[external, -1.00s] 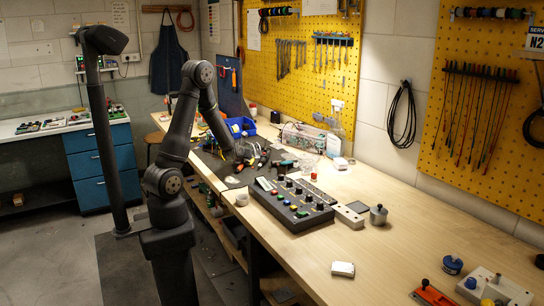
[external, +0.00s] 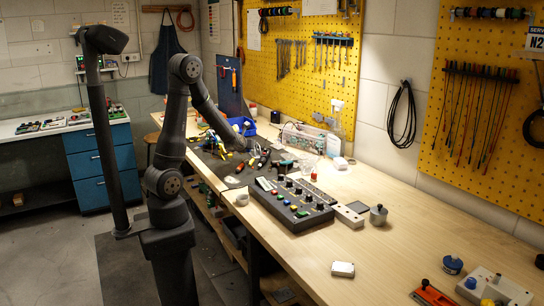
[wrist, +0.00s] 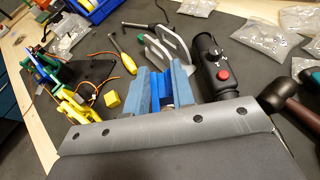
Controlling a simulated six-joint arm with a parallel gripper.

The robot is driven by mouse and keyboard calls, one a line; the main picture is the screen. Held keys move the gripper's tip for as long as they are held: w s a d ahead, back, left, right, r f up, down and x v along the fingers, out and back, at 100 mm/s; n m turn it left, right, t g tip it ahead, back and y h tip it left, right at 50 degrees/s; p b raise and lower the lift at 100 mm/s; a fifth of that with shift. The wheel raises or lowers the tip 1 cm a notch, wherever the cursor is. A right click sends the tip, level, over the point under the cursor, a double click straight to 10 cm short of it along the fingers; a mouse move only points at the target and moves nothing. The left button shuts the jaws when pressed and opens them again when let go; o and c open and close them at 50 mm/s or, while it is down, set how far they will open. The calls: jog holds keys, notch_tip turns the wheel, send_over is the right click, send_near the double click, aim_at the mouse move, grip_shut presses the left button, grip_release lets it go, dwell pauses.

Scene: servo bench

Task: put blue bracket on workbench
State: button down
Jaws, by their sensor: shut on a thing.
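The blue bracket (wrist: 162,90) shows in the wrist view as a darker blue piece between the two lighter blue fingers of my gripper (wrist: 160,84). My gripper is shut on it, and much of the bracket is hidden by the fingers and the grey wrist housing. In the external view my gripper (external: 245,148) is low over the cluttered dark mat at the far part of the bench, and the bracket cannot be made out there.
Pliers (wrist: 165,45), a yellow-handled screwdriver (wrist: 124,56), a black tool with a red button (wrist: 216,65) and a yellow cube (wrist: 112,99) lie close around my gripper. A control box (external: 290,205) stands nearer. A blue bin (external: 242,126) is behind.

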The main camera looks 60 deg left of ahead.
jog(key=d+r, duration=0.5)
jog(key=d, duration=0.3)
jog(key=shift+s+d+r, duration=0.15)
jog(key=shift+s+d, duration=0.05)
jog(key=shift+d, duration=0.1)
jog(key=w+d+m+t+h, duration=0.15)
jog(key=w+d, duration=0.35)
jog(key=d, duration=0.7)
jog(key=w+d+r+m+t+h, duration=0.1)
jog(key=w+d+m+h, duration=0.3)
jog(key=d, duration=0.8)
jog(key=w+d+m+t+h, duration=0.1)
jog(key=w+d, duration=0.5)
jog(key=d, duration=0.6)
jog(key=s+d+m+h, duration=0.2)
jog(key=s+d+h, duration=0.15)
jog(key=d, duration=1.05)
jog(key=s+d+f+m+h, duration=0.1)
jog(key=s+d+m+h, duration=0.3)
jog(key=d, duration=1)
jog(key=s+d+m, duration=0.1)
jog(key=s+d, duration=0.4)
jog(key=d, duration=0.9)
send_over(396, 240)
jog(key=shift+g, duration=0.25)
notch_tip(396, 240, down, 7)
jog(key=shift+s+r, duration=0.1)
jog(key=shift+s, duration=0.05)
jog(key=shift+h, duration=0.3)
jog(key=shift+f, duration=2.05)
